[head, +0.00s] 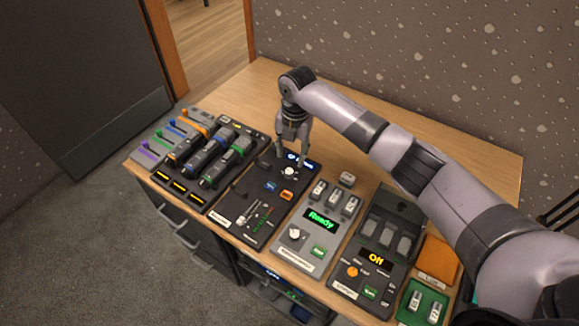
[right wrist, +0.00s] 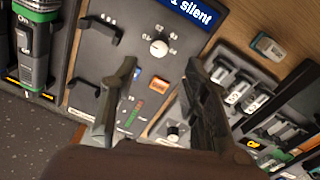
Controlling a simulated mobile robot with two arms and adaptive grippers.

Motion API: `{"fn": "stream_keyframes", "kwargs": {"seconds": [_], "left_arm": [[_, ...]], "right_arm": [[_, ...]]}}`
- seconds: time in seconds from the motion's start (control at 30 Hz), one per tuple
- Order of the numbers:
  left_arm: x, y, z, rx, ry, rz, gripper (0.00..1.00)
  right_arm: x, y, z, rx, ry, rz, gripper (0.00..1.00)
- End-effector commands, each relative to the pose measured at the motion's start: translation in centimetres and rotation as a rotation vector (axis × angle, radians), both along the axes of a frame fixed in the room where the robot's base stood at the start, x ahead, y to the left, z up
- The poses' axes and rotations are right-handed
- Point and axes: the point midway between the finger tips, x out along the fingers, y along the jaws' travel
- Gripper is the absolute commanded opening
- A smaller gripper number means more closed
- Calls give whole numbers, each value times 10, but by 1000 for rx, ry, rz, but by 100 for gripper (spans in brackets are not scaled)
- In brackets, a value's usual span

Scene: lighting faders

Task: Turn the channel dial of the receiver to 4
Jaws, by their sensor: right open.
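The receiver (head: 238,207) is a dark panel on the table, with a blue display (right wrist: 190,8) that reads "1 silent" in the right wrist view, its left end cut off. Its white round channel dial (head: 289,173) sits below the display, with small marks around it. The dial also shows in the right wrist view (right wrist: 159,48), beyond my fingertips. I cannot tell the exact gap to the dial. My left gripper is not in view.
On the receiver are an orange button (head: 286,195), a blue button (head: 270,186) and dark hooks. A grey unit (head: 309,239) reading "Ready" and a dark unit (head: 376,258) reading "Off" stand to the right. The table's back is clear.

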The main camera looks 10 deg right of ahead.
Motion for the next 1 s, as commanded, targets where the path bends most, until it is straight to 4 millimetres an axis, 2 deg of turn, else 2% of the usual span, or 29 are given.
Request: {"fn": "stream_keyframes", "kwargs": {"seconds": [0.2, 0.4, 0.8, 1.0], "left_arm": [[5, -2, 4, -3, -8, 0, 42], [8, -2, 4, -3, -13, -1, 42], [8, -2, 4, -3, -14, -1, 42], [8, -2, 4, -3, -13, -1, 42]], "right_arm": [[0, 3, -45, -1, 3, 0, 42], [2, 4, -70, 0, 1, 0, 42], [2, 4, -77, 0, 0, 0, 42], [2, 4, -77, 1, -1, 0, 29]]}}
